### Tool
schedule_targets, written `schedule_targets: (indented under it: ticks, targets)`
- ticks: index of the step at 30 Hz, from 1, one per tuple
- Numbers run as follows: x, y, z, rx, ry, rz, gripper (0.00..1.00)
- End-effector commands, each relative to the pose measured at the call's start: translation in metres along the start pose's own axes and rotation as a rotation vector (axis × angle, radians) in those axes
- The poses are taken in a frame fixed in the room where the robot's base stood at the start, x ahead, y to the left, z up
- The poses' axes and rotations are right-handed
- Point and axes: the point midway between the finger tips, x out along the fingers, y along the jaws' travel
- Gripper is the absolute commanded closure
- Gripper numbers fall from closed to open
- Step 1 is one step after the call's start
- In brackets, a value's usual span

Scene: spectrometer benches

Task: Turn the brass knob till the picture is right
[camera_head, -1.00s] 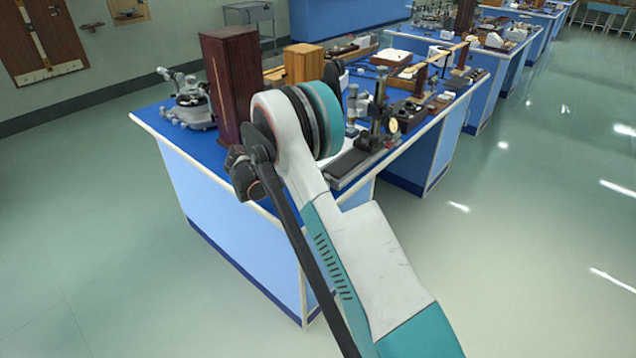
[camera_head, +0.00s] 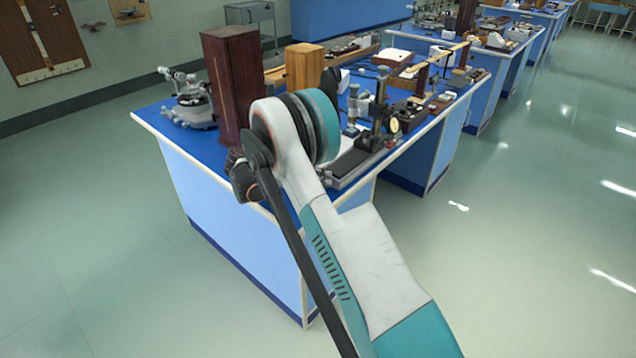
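I cannot make out the brass knob or the picture in this view. My arm covers the near part of the blue-topped bench (camera_head: 152,117), and my gripper does not show; the arm's far end is hidden behind its large white and teal joint. Just right of that joint stands an instrument on a dark base (camera_head: 352,163), with upright posts and a small pale round dial (camera_head: 394,125). Whether either carries the knob is too small to tell.
A tall dark wooden box (camera_head: 235,75) stands left of my arm's joint, with a lighter wooden box (camera_head: 304,67) behind it. More instruments crowd the bench's far side. Other blue benches (camera_head: 498,68) run back to the right. The floor (camera_head: 520,230) on the right is clear.

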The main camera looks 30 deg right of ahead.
Motion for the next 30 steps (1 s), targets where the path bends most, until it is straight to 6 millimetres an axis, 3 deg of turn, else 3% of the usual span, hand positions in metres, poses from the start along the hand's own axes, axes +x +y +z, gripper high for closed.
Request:
schedule_targets:
  ticks: [8,21,30]
  targets:
    - [-0.005,0.000,0.000,0.000,0.000,0.000,0.54]
    - [-0.063,-0.001,0.000,-0.001,0.001,-0.001,0.54]
    - [-0.080,-0.001,0.000,0.000,0.000,0.000,0.54]
